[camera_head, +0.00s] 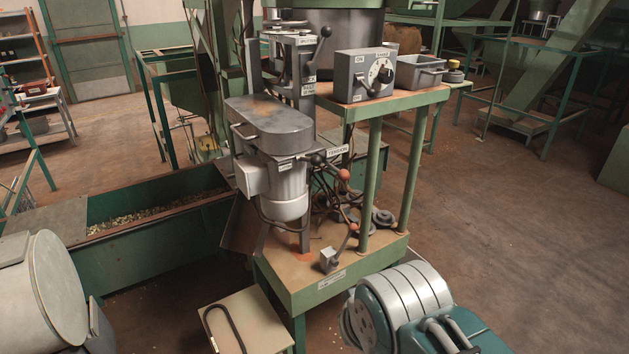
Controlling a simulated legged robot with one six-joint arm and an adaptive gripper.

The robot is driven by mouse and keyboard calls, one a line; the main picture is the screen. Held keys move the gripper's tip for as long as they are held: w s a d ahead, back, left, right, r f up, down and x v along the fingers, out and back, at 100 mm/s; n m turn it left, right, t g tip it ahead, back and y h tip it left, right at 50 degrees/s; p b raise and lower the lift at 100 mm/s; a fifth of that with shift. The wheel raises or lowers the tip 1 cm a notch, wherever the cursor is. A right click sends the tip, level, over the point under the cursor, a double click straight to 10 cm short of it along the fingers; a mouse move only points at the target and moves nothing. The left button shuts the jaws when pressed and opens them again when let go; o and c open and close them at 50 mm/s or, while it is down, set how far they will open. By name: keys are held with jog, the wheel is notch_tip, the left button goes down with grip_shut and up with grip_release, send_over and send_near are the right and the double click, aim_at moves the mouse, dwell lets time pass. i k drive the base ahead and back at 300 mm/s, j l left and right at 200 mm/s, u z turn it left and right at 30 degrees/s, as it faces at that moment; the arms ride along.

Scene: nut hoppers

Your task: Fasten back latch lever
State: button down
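The machine stand (290,275) is green with a tan top and stands in the middle of the view. A lever with a black ball knob (325,32) rises at the top of its column, beside a small label (306,41). Another black knob (317,159) is by the tension label (338,152). Two red-knobbed levers (343,174) (353,228) stand lower down. The labels are too small for me to tell which lever is the back latch, or whether it is fastened. My gripper is not in view.
A grey motor (283,188) and belt cover (268,122) stick out in front of the column. A control box (364,74) and grey bin (419,73) stand on the shelf. A green trough (170,235) lies left. A small table (248,322) stands in front. Open floor (520,210) lies right.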

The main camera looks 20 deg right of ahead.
aim_at(316, 160)
jog(key=k+j+z, duration=0.5)
jog(key=j, duration=0.15)
jog(key=i+j+z, duration=0.1)
jog(key=i, duration=0.35)
jog(key=i+j+z, duration=0.1)
jog(key=i+j, duration=0.2)
jog(key=i, duration=0.1)
